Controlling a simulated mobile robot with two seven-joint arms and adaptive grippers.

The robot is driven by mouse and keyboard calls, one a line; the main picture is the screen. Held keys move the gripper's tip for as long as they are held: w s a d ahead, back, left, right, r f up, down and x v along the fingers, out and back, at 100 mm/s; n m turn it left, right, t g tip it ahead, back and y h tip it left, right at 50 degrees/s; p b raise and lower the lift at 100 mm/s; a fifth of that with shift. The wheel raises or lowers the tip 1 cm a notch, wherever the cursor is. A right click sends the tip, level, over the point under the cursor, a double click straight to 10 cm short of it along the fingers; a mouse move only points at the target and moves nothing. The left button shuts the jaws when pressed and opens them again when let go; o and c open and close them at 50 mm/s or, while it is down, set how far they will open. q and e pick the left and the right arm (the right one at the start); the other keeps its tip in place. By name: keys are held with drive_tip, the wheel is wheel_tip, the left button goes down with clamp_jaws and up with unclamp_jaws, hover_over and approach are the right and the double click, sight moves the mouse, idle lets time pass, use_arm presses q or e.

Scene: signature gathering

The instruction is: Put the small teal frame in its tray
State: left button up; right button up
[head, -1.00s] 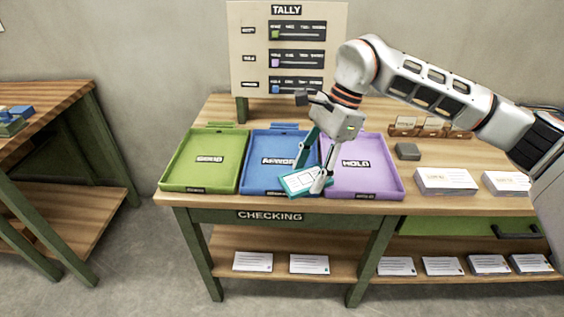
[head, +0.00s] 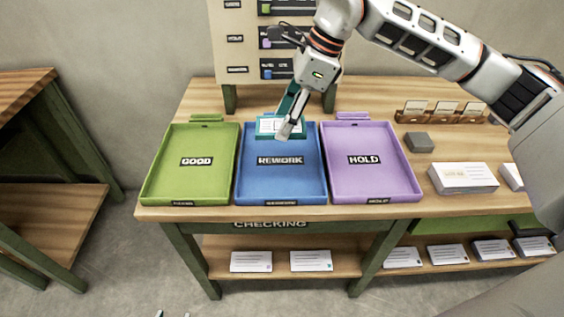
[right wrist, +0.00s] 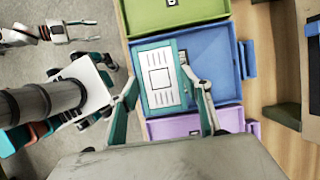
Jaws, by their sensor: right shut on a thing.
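The small teal frame (head: 265,127) holds a white printed card; in the right wrist view it (right wrist: 160,78) shows face-on between the fingers. My right gripper (head: 284,124) is shut on it and holds it over the back part of the blue REWORK tray (head: 255,190). I cannot tell how high it is above the tray. The green GOOD tray (head: 190,183) is to the left and the purple HOLD tray (head: 375,185) to the right, both empty. Two fingertips of my left gripper (head: 172,314) show apart at the bottom edge, with nothing between them.
The TALLY board (head: 220,55) stands behind the trays. A grey block (head: 418,142), a card stack (head: 463,178) and a card holder (head: 440,116) are on the right of the table. Cards lie on the shelf below (head: 280,243). Another table (head: 30,90) is at far left.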

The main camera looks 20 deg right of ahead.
sight(279, 177)
use_arm(q)
drive_tip(key=shift+w+a+f+b, duration=0.1)
drive_tip(key=shift+w+b, duration=0.25)
drive_tip(key=shift+b, duration=0.1)
use_arm(e)
wheel_tip(279, 177, down, 16)
drive_tip(key=shift+f, duration=0.1)
drive_tip(key=o, duration=1.1)
drive_tip(key=shift+f, duration=0.15)
drive_tip(key=shift+o, duration=0.2)
use_arm(q)
drive_tip(key=shift+s+p, duration=0.1)
drive_tip(key=shift+p, duration=0.25)
use_arm(e)
drive_tip(key=v, duration=1.2)
drive_tip(key=shift+r, duration=0.2)
